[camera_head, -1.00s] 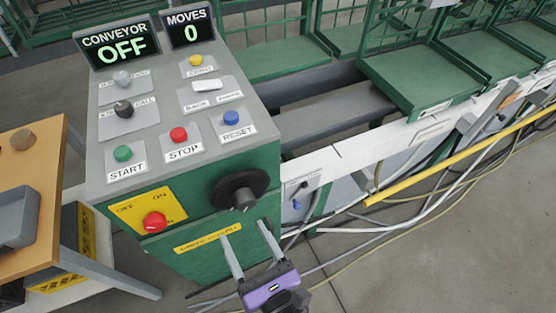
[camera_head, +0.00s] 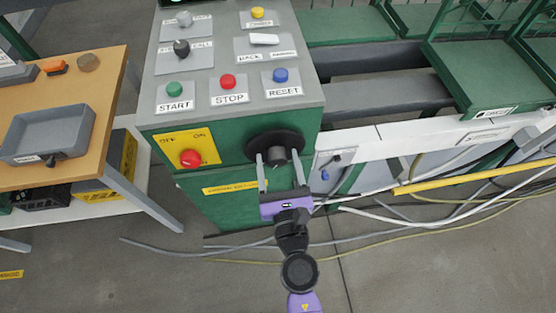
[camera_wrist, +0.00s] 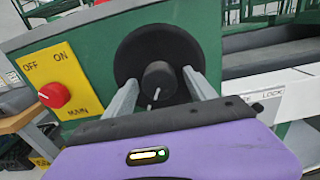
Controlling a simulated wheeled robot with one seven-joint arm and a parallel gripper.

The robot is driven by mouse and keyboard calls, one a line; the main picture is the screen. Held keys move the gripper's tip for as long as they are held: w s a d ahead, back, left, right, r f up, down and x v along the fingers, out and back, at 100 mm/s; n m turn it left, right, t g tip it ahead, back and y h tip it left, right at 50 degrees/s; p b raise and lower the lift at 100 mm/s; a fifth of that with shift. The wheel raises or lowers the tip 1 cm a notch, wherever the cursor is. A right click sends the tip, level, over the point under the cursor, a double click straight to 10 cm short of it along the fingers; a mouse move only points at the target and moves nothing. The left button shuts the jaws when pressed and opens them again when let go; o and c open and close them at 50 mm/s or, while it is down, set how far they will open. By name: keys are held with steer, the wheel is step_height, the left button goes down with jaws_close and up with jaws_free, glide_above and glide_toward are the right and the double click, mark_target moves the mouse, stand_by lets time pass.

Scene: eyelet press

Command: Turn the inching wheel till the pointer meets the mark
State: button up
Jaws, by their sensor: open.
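The inching wheel appears as a black round disc (camera_head: 283,136) with a thick black central knob (camera_head: 278,156), on the green cabinet front. The disc (camera_wrist: 140,50) and knob (camera_wrist: 158,78) show large in the wrist view. My gripper (camera_head: 279,162) is open, one finger on each side of the knob; the wrist view shows gaps, and I cannot tell whether either finger touches it. A short pale line (camera_wrist: 156,94) shows at the knob's lower edge, and another pale stroke (camera_wrist: 150,107) just below it; which is pointer and which is mark is unclear.
A red knob (camera_head: 190,158) on a yellow OFF/ON plate (camera_head: 170,143) sits left of the wheel. START, STOP and RESET buttons are on the panel above. A wooden table (camera_head: 100,75) with a grey tray (camera_head: 20,155) stands left. Cables and a yellow pipe (camera_head: 450,181) run right.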

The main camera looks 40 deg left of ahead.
steer(key=shift+c, duration=0.3)
jaws_close()
